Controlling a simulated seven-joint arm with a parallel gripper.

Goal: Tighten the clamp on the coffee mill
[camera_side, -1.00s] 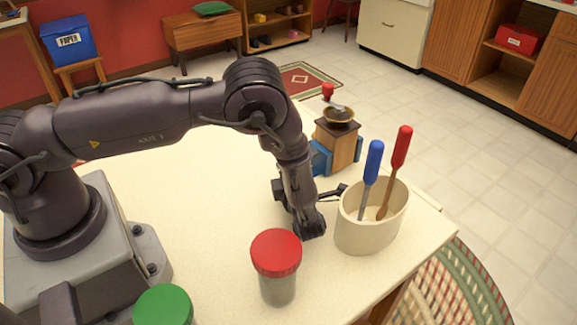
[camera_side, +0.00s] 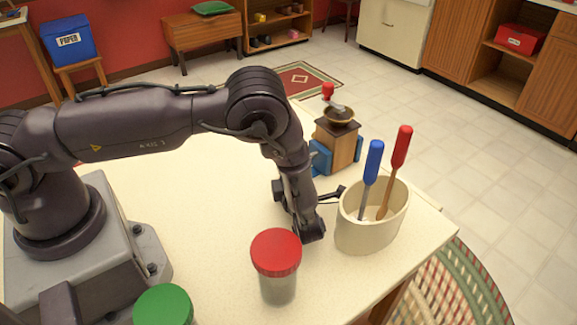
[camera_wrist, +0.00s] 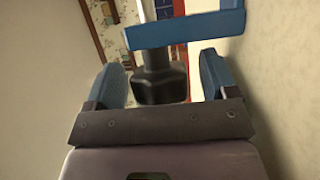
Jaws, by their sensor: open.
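The coffee mill (camera_side: 337,145) stands at the far edge of the table in the side view, with a wooden body, a metal bowl and a red crank knob. Its blue clamp (camera_side: 320,158) shows at its left; a blue bracket (camera_wrist: 185,30) crosses the top of the wrist view. A black knob (camera_wrist: 160,80) sits below the bracket, between the fingers. My gripper (camera_wrist: 165,78) is open, with a blue-faced finger on each side of the knob and gaps visible. In the side view the fingertips are hard to make out.
A cream crock (camera_side: 368,228) with blue- and red-handled utensils stands close to the right of my wrist. A red-lidded jar (camera_side: 277,265) is in front, and a green-lidded jar (camera_side: 163,305) is at the front left. The tabletop (camera_side: 205,215) left of the wrist is clear.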

